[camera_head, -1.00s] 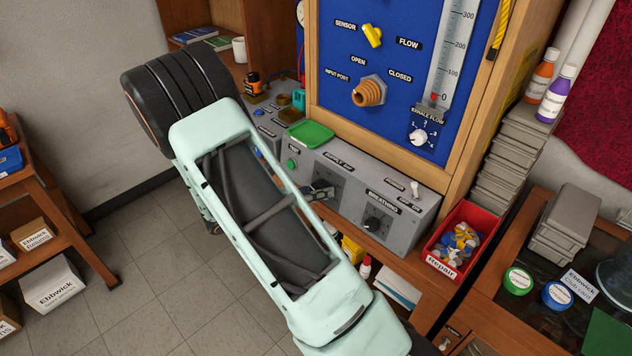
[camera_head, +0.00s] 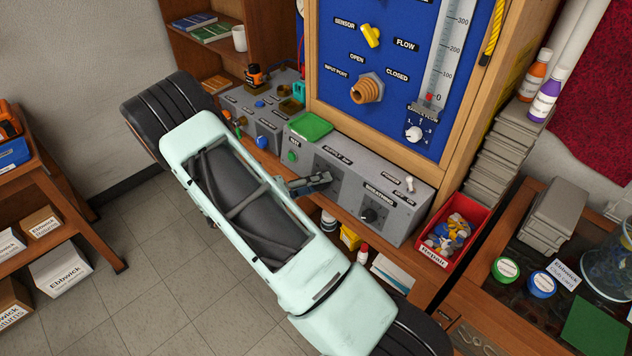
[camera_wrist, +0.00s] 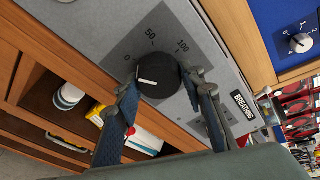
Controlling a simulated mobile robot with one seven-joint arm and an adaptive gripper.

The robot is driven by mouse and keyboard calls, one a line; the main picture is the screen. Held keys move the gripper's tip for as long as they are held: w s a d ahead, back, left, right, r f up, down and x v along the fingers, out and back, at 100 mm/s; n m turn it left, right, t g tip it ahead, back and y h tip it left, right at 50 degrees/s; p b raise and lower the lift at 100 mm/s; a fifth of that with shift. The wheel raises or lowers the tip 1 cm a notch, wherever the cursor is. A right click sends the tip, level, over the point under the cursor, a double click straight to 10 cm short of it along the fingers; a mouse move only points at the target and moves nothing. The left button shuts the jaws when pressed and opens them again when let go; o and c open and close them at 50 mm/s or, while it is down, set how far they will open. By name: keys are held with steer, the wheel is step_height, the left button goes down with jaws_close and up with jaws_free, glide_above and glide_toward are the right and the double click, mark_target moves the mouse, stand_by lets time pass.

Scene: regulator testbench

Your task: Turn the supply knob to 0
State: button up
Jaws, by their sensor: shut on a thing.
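The black supply knob (camera_wrist: 158,76) fills the middle of the wrist view, on the grey panel with a dial marked 0, 50 and 100. A white mark shows on the left part of the knob's face; I cannot tell its exact reading. My gripper (camera_wrist: 163,82) has one finger on each side of the knob and is shut on it. In the head view my gripper (camera_head: 310,184) is at the supply dial plate (camera_head: 326,170) and hides the knob.
The breathing knob (camera_head: 369,215) and a toggle switch (camera_head: 409,184) are to the right on the same panel. A green button (camera_head: 292,156) is to the left. A red repair bin (camera_head: 432,254) stands beside the panel. Bottles and boxes sit on the shelf below.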

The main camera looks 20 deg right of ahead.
steer(key=shift+r, duration=0.1)
stand_by(0.3)
steer(key=o, duration=1.2)
steer(key=shift+c, duration=0.2)
steer(key=v, duration=1.2)
